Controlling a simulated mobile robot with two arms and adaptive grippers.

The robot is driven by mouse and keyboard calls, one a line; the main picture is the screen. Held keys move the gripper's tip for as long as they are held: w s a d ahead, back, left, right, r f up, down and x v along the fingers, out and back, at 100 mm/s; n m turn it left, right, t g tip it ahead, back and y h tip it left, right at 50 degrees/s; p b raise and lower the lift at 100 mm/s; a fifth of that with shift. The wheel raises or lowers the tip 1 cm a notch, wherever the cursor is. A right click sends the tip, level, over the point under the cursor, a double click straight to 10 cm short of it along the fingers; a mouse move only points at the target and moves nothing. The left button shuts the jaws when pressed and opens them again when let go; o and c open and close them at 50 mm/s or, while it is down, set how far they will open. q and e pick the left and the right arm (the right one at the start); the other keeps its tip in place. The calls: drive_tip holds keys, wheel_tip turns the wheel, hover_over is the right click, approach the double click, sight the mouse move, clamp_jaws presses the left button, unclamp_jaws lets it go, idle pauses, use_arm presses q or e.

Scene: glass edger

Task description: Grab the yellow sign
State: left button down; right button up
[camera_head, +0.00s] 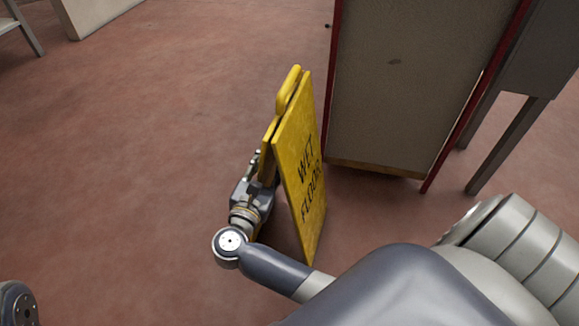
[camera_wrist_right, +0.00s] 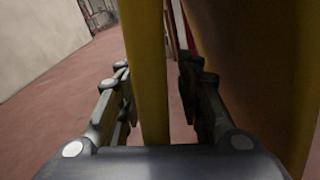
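The yellow wet floor sign (camera_head: 300,160) stands on the floor in the middle of the head view, its two panels spread and its lettered face turned right. My right gripper (camera_head: 262,165) is at the sign's left side, partly hidden behind it. In the right wrist view, the fingers of my right gripper (camera_wrist_right: 157,95) are open, one on each side of a yellow panel (camera_wrist_right: 146,60) of the sign. A gap shows between this panel and the right finger. The other panel (camera_wrist_right: 280,60) is outside the right finger. My left gripper is not in view.
A tall grey panel with red edges (camera_head: 405,80) stands close to the right of the sign. A grey metal leg (camera_head: 508,145) is farther right. A pale block (camera_head: 95,12) is at the back left. The reddish floor (camera_head: 130,150) left of the sign is clear.

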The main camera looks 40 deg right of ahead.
clamp_jaws()
drive_tip(key=shift+r, duration=0.1)
drive_tip(key=shift+r, duration=0.15)
